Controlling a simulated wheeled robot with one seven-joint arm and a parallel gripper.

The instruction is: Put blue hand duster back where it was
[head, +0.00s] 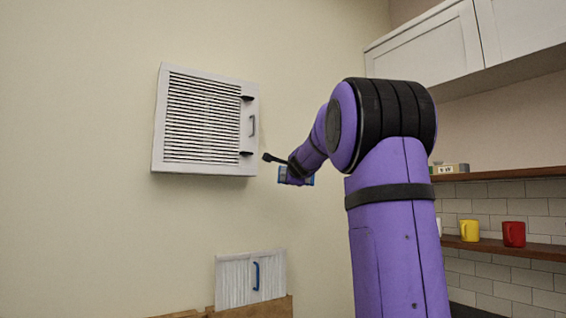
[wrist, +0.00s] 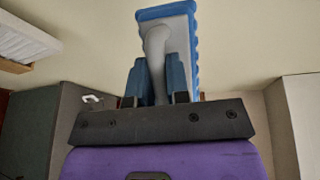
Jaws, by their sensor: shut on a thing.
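The blue hand duster (wrist: 192,45) has a blue ribbed edge, a pale grey face and a grey handle. In the wrist view my gripper (wrist: 157,78) has its two blue fingers on either side of the grey handle, shut on it. The duster is held up in the air beyond the fingers. In the head view my gripper (head: 296,176) is small and far off, just right of and below the white louvred cabinet. A bit of blue shows there, but I cannot tell whether it is duster or finger. The spot the duster came from cannot be told.
The white louvred cabinet (head: 203,120) hangs shut on the wall. A small white panel with a blue handle (head: 256,276) is below. At right are wooden shelves (head: 510,247) with a yellow mug (head: 469,231) and a red mug (head: 513,234), under white upper cabinets (head: 425,50).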

